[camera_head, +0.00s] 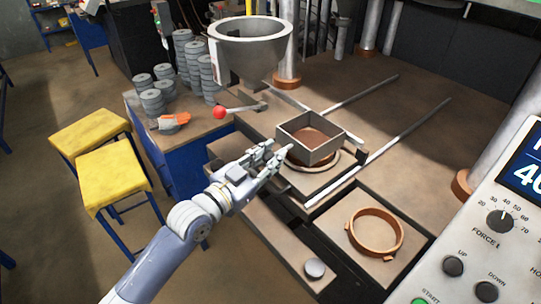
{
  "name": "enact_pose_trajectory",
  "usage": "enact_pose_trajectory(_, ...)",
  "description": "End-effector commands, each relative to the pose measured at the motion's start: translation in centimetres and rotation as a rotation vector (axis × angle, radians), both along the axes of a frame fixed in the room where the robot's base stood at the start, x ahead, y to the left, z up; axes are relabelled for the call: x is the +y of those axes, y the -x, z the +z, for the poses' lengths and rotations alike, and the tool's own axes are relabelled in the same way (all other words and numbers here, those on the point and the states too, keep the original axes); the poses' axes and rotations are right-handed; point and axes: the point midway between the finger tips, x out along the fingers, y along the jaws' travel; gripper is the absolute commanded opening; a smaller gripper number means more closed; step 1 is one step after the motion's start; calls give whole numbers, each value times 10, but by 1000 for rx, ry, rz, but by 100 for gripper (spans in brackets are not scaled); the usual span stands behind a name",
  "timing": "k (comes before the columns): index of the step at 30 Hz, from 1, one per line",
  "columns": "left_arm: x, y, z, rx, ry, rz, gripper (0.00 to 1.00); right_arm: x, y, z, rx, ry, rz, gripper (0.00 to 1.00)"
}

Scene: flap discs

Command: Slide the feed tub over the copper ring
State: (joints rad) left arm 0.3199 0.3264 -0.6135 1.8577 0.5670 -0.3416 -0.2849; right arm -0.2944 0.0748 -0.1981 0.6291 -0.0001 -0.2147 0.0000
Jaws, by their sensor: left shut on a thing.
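The feed tub (335,150) is a square, open grey metal box with a brown inside. It stands upright at the middle of the press table. A round base with a pale rim (330,165) and a copper-coloured edge shows partly below it; the tub hides the rest. My left gripper (279,157) reaches in from the lower left and is shut on the tub's near left side. Its exact grip is small and partly hidden. A copper ring (375,211) with small lugs lies flat on a square plate, front right, apart from the tub. My right gripper is not in view.
A grey hopper (250,30) stands behind the tub. Metal rails (400,145) run beside it. A red-knobbed lever (219,113) and stacks of grey discs (185,55) are left. The control panel (475,245) fills the right front. Yellow stools (115,175) stand left.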

Motion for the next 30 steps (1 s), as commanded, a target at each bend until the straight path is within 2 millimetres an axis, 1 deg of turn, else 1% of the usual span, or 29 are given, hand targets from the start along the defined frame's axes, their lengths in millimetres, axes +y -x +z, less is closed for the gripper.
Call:
enact_pose_trajectory(1, -4, 3, -1, 5, 3, -9, 0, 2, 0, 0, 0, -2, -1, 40)
enact_pose_trajectory(10, -5, 4, -2, 7, 3, -11, 0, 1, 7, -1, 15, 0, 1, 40)
enact_pose_trajectory(11, -5, 4, -2, 7, 3, -11, 28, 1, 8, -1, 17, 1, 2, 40)
enact_pose_trajectory(12, -5, 4, -2, 7, 3, -11, 37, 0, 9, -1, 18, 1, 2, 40)
enact_pose_trajectory(13, -5, 4, -2, 7, 3, -11, 44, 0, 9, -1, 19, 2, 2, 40)
enact_pose_trajectory(14, -4, 4, -2, 7, 3, -10, 46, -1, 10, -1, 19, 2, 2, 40)
enact_pose_trajectory(21, -4, 3, -1, 4, 3, -8, 46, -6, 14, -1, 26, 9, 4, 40)
enact_pose_trajectory(24, -2, 4, -1, 3, 3, -7, 46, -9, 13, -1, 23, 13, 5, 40)
enact_pose_trajectory(28, 7, 13, -1, 4, 2, -6, 46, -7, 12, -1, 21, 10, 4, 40)
enact_pose_trajectory(30, 15, 22, -2, 4, 1, -7, 46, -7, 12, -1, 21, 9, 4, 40)
